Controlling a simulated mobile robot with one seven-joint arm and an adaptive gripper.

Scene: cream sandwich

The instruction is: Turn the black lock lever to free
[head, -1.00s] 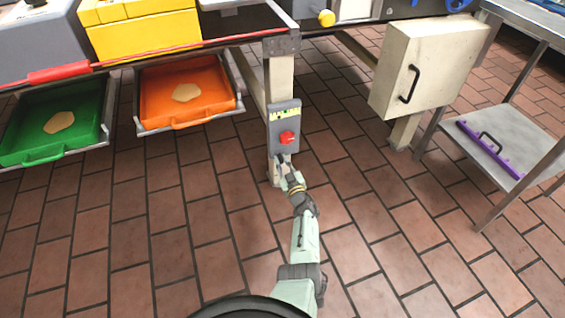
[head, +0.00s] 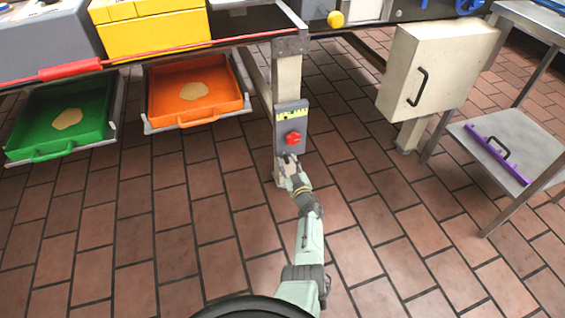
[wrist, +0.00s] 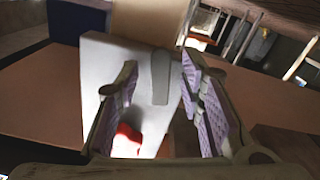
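A grey lock panel (head: 290,115) with a yellow-green label strip is fixed to a cream post. A red knob (head: 293,138) sits on it, and it also shows in the wrist view (wrist: 127,142). My gripper (head: 287,160) is just below the red knob, at the panel's lower end. In the wrist view my gripper (wrist: 160,85) is open, its lilac-padded fingers spread to either side. A dark grey upright bar (wrist: 160,76), which looks like the lock lever, shows between the fingers against the pale panel. Whether a finger touches it I cannot tell. The lever is hidden in the head view.
Green (head: 40,140) and orange (head: 172,108) drawers with pale pieces are open on the left. A cream cabinet (head: 448,65) with a black handle stands right. A metal side table (head: 540,135) holds a purple bar (head: 492,145). Tiled floor around my arm is clear.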

